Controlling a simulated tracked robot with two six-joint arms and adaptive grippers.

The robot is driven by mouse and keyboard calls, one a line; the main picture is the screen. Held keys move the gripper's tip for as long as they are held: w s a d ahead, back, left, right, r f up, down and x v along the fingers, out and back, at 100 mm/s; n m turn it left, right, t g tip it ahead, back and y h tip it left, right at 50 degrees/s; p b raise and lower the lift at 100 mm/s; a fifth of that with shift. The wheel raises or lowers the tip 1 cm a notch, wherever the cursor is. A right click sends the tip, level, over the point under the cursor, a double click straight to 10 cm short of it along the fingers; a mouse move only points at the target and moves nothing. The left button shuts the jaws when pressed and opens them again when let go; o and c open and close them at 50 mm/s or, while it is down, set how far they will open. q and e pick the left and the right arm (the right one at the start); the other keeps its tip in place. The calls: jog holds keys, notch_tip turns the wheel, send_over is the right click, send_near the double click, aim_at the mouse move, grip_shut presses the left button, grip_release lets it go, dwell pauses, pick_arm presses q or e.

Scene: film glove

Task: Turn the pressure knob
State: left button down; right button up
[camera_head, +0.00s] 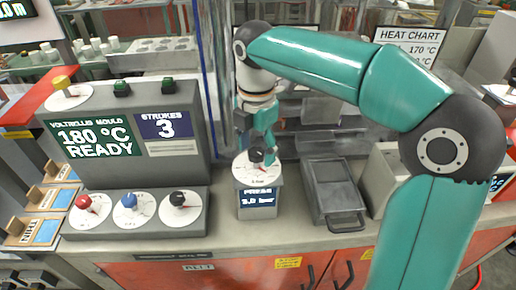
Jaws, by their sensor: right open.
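The pressure knob (256,155) is a small dark knob on a round white dial on top of a grey box. The box's front display (258,198) reads "PRESS" and a value in bar that looks like 5.0. My right gripper (257,147) points down directly over the knob, with its green and dark fingers open and close around or just above it. I cannot tell whether the fingers touch the knob, which they partly hide. My left gripper is not in view.
A grey control panel (118,165) stands to the left, with red (83,201), blue (129,200) and black (177,198) knobs. Its screens read "180 °C READY" and "STROKES 3". A grey metal tray (329,187) with a handle lies right of the pressure box. A clear upright panel edge (207,70) rises behind.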

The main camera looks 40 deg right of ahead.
jog(key=shift+f, duration=0.15)
jog(key=c, duration=1.1)
jog(key=shift+c, duration=0.3)
jog(key=shift+m+p, duration=0.3)
jog(key=shift+m, duration=0.1)
jog(key=m+p, duration=0.1)
jog(key=m, duration=0.1)
jog(key=shift+s+m, duration=0.1)
jog(key=shift+m, duration=0.3)
jog(key=m+p, duration=0.1)
jog(key=m, duration=0.4)
